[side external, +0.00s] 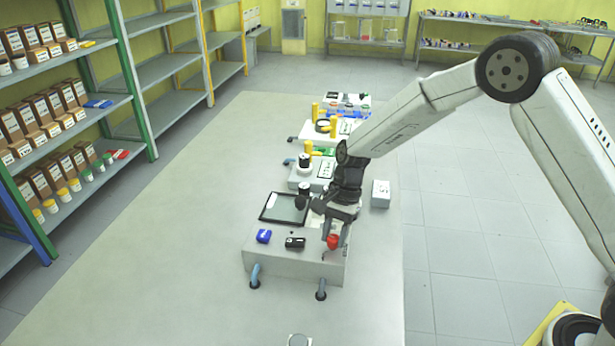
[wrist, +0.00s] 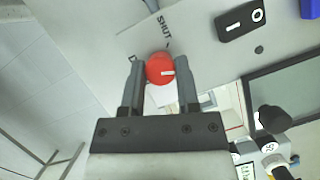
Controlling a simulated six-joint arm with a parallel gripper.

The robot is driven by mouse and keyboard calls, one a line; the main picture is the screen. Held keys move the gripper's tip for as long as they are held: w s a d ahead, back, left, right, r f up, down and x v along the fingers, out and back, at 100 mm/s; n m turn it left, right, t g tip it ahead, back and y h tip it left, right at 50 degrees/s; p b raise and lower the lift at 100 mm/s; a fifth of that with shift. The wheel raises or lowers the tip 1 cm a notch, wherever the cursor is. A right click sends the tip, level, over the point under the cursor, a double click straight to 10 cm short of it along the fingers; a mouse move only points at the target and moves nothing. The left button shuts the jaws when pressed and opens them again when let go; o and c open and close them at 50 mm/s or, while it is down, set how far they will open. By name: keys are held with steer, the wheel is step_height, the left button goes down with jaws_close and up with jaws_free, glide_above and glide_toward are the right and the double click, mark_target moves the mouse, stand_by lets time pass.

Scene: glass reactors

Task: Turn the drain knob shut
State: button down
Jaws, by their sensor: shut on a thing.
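The drain knob (wrist: 158,69) is a round red knob with a white mark on its face. In the wrist view the white mark points to the right, and the printed word SHUT (wrist: 164,27) is on the grey panel above it. My gripper (wrist: 160,72) is shut on the knob, with one finger on its left side and one on its right. In the side view the red knob (side external: 333,242) shows at the right end of the grey reactor box (side external: 262,270), under my gripper (side external: 335,232).
A black switch box (side external: 295,243) and a blue part (side external: 264,236) sit on the box beside the knob. A black-framed panel (side external: 270,208) lies behind them. More equipment (side external: 318,131) stands further back along the table. The table's left side (side external: 150,250) is clear.

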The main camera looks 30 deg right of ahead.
steer(key=n+g+h, duration=0.1)
steer(key=n, duration=0.5)
steer(key=shift+w+a+g+h, duration=0.1)
steer(key=shift+g+h, duration=0.3)
steer(key=n+h, duration=0.1)
steer(key=n, duration=0.2)
steer(key=n+h, duration=0.1)
steer(key=n, duration=0.2)
steer(key=shift+n+g, duration=0.3)
steer(key=shift+c, duration=1.6)
jaws_free()
steer(key=v, duration=0.7)
steer(key=shift+w+a+r, duration=0.15)
steer(key=shift+w+r, duration=0.1)
steer(key=shift+r, duration=0.1)
steer(key=shift+s, duration=0.1)
